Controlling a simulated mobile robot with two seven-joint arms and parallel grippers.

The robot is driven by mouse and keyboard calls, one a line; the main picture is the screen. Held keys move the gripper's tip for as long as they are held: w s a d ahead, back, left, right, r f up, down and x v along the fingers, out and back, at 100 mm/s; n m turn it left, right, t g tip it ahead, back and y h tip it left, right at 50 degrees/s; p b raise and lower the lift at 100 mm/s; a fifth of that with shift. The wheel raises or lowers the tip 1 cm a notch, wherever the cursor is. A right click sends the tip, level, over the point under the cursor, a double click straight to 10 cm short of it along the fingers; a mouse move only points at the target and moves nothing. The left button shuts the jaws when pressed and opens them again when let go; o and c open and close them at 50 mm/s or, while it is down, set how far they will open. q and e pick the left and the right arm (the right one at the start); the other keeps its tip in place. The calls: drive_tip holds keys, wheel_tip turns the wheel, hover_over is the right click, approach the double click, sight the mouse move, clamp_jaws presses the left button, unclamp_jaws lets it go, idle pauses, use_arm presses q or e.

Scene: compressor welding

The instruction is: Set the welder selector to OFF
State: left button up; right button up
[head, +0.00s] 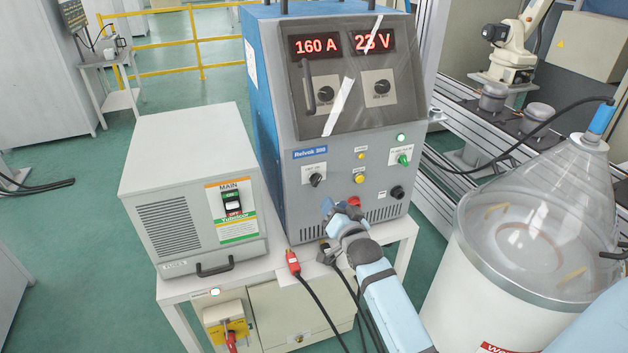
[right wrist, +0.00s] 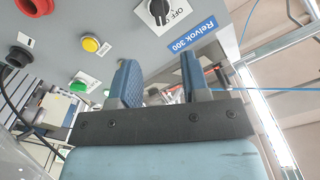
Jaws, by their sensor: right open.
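The blue and grey welder (head: 345,150) stands on a white table, its displays lit with 160 A and 23 V. Its selector, a black rotary knob (head: 316,180), is at the lower left of the front panel. The knob also shows at the top of the right wrist view (right wrist: 160,9), with OFF lettering beside it. I cannot tell which mark it points to. My right gripper (head: 340,209) is open and empty, below and right of the knob and apart from it. Its two blue fingers (right wrist: 160,84) stand apart in the right wrist view. My left gripper is not in view.
A grey box with a MAIN switch (head: 233,204) stands left of the welder. A red cable plug (head: 293,262) lies at the table front, with black cables nearby. Yellow, green and red controls (head: 360,179) sit right of the knob. A white drum (head: 500,310) stands at right.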

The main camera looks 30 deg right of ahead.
sight(318, 181)
drive_tip(key=p+x, duration=0.1)
drive_tip(key=x, duration=1)
drive_tip(key=shift+w+a, duration=0.1)
drive_tip(key=shift+w, duration=0.1)
clamp_jaws()
